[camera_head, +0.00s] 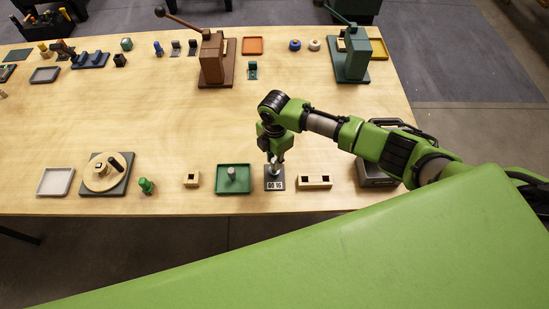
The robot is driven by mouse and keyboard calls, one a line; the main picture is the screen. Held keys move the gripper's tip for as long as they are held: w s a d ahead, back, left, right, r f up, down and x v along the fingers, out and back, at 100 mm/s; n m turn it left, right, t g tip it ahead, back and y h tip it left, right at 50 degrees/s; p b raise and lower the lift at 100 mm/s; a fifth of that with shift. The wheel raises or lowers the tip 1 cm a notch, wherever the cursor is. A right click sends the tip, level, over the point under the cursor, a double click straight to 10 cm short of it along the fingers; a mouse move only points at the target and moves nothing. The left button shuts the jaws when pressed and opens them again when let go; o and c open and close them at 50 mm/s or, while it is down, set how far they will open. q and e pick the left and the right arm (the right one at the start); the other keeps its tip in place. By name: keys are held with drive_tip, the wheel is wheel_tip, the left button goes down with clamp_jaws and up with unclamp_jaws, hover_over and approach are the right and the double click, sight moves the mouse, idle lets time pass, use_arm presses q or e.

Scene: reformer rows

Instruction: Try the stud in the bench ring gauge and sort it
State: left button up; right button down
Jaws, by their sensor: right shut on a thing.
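The ring gauge (274,185) is a small dark plate with a white label, which seems to start with "GO", near the bench's front edge. My right gripper (275,159) points down directly over it, shut on a small pale stud that is mostly hidden by the fingers. I cannot tell whether the stud is inside the ring or just above it. A green tray (222,188) is just left of the gauge, with a grey stud (232,174) standing in it. My left gripper is not in view.
A pale two-hole block (314,182) is right of the gauge, and a small pale block (192,179) is left of the green tray. A white tray (55,182) and a round wooden fixture (102,174) are farther left. Presses (213,62) stand at the back. The bench middle is clear.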

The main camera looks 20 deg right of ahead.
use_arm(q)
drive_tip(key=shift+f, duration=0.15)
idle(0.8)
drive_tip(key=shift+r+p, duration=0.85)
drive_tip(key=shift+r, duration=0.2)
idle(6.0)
